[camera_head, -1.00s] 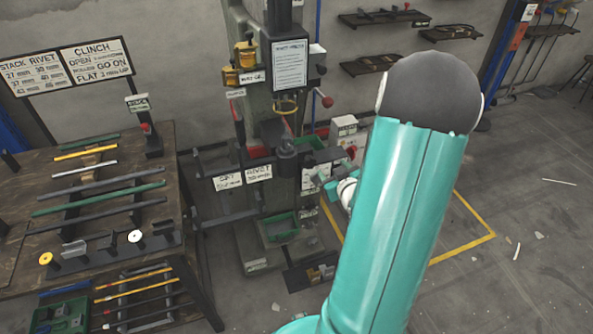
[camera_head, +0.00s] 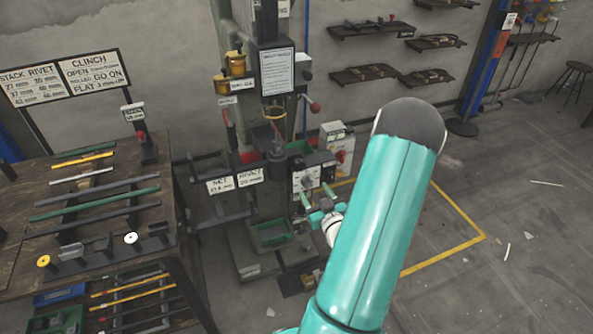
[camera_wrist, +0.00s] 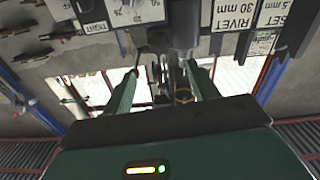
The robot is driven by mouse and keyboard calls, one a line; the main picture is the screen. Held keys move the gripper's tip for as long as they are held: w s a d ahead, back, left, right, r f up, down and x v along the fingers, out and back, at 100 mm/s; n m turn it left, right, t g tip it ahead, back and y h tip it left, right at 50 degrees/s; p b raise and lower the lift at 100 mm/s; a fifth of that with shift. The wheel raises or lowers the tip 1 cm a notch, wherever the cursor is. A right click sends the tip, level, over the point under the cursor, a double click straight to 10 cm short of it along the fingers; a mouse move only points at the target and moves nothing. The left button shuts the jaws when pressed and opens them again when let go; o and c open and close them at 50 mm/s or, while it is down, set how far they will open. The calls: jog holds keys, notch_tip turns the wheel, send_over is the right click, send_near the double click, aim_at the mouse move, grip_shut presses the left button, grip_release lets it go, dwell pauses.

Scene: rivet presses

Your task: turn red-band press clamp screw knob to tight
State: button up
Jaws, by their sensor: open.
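The press (camera_head: 240,120) stands at the centre of the head view, a tall grey-green column with a dark head and printed cards. A small white dial panel (camera_head: 306,178) sits low on its right side. I cannot make out the clamp screw knob or a red band for certain. My gripper (camera_head: 310,196) is open in front of that panel, partly hidden by my teal arm. In the wrist view, my gripper's two green fingers (camera_wrist: 163,78) are spread, with dark press parts beyond them. A "TIGHT" label (camera_wrist: 95,27) shows upside down at upper left. I see nothing held.
A workbench (camera_head: 95,225) with bars and rods stands at left. Card-bearing arms (camera_head: 235,181) project left from the press. A white box (camera_head: 337,145) stands behind at right. Yellow-lined floor at right is mostly clear.

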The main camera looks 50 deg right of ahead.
aim_at(301, 167)
jog(key=x, duration=1.2)
jog(key=shift+d, duration=0.1)
jog(key=shift+r, duration=0.1)
jog(key=c, duration=1)
